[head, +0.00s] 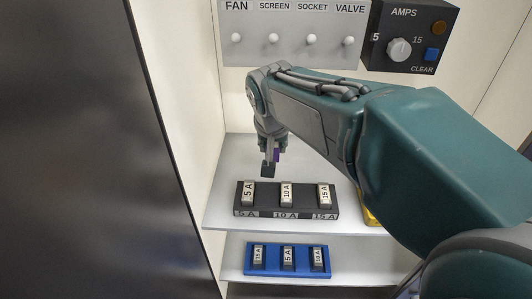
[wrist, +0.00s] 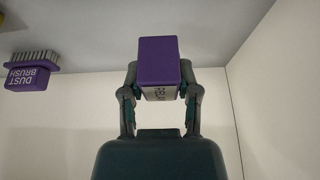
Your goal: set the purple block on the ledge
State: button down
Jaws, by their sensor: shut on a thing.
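The purple block (wrist: 158,62) is between the two fingers of my gripper (wrist: 160,90) in the wrist view. It has a pale lettered face whose text is hard to read. In the head view only a small purple patch of the block (head: 277,155) shows beside the dark fingertips of my gripper (head: 271,166). My gripper is shut on the block, above and behind the black fuse holder. A white shelf (head: 222,212) lies below it; I cannot tell whether this is the ledge, or whether the block touches any surface.
A black holder (head: 286,213) with labelled fuses stands on the shelf. A blue holder (head: 287,272) sits on a lower shelf. A switch panel (head: 292,50) and an AMPS box (head: 411,35) are above. A purple dust brush (wrist: 32,72) is at left in the wrist view.

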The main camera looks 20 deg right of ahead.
jog(key=w+f, duration=0.2)
jog(key=f, duration=0.1)
jog(key=shift+w, duration=0.3)
jog(key=shift+s+a+x, duration=0.1)
jog(key=shift+s+x, duration=0.05)
jog(key=shift+x, duration=0.85)
jog(key=shift+s+a+x, duration=0.15)
jog(key=shift+x, duration=0.85)
jog(key=shift+f, duration=0.25)
jog(key=shift+c, duration=1.7)
grip_release()
jog(key=shift+r, duration=0.1)
